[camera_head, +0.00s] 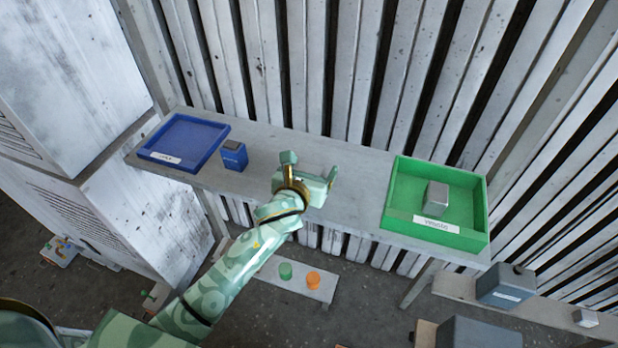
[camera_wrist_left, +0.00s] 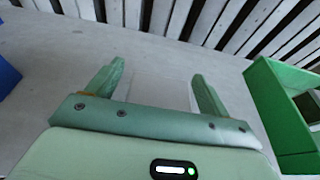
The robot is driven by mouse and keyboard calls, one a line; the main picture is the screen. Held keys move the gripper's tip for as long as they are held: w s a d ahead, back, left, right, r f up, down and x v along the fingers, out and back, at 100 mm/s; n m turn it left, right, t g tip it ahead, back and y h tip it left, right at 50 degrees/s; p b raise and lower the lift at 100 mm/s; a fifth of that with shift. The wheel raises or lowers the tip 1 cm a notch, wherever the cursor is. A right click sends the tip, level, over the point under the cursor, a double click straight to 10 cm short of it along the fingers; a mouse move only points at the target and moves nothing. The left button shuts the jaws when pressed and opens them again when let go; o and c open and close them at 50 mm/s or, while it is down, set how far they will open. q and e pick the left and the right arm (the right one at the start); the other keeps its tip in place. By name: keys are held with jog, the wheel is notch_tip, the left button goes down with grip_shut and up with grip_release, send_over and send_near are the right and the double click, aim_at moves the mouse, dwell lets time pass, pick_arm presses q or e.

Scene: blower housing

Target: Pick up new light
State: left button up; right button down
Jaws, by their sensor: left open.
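I cannot tell for sure which thing is the new light. A grey block (camera_head: 437,197) stands inside the green tray (camera_head: 464,240) at the right of the shelf. A small dark blue box with a grey top (camera_head: 234,157) stands on the shelf next to the blue tray (camera_head: 199,122). My left gripper (camera_head: 311,166) is over the middle of the shelf, between the blue box and the green tray. Its fingers are apart with nothing held, as the left wrist view (camera_wrist_left: 158,72) also shows. My right gripper is in neither view.
The grey shelf (camera_head: 360,170) is bare around my left gripper. A slatted wall (camera_head: 345,70) rises behind it. A green disc (camera_head: 285,271) and an orange disc (camera_head: 312,280) are on a low board below. A dark blue-grey box (camera_head: 505,286) stands at lower right.

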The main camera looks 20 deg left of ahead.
pick_arm(q)
jog(key=c, duration=1.1)
